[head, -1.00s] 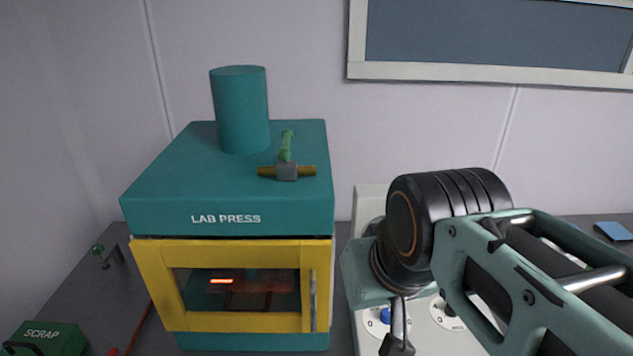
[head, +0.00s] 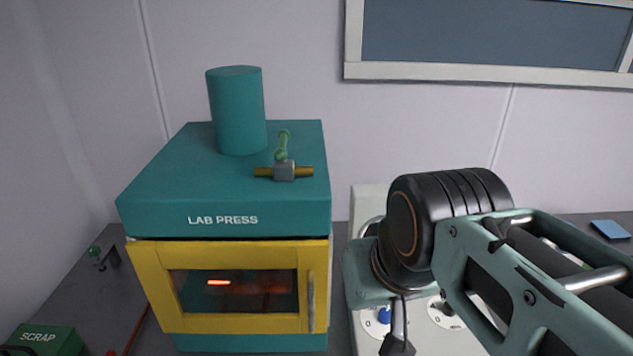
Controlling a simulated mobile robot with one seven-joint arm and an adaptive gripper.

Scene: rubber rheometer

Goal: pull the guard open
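The guard (head: 228,323) is the yellow-framed window door on the front of the teal lab press (head: 165,215). It looks shut across the press opening. Its upright grey handle (head: 311,300) is on the right side of the frame. Through the window an orange-red glow (head: 219,283) shows in a dark interior. My gripper (head: 397,346) hangs below my arm's wrist at the bottom of the head view, right of the handle and apart from it in the picture. Only a dark part of it shows, cut by the lower edge, so its opening is hidden.
A pale instrument with dials (head: 440,340) stands right of the press, partly behind my arm. A green scrap bin (head: 45,340) is at lower left. A valve (head: 284,171) sits on the press top. A blue pad (head: 610,230) lies at far right.

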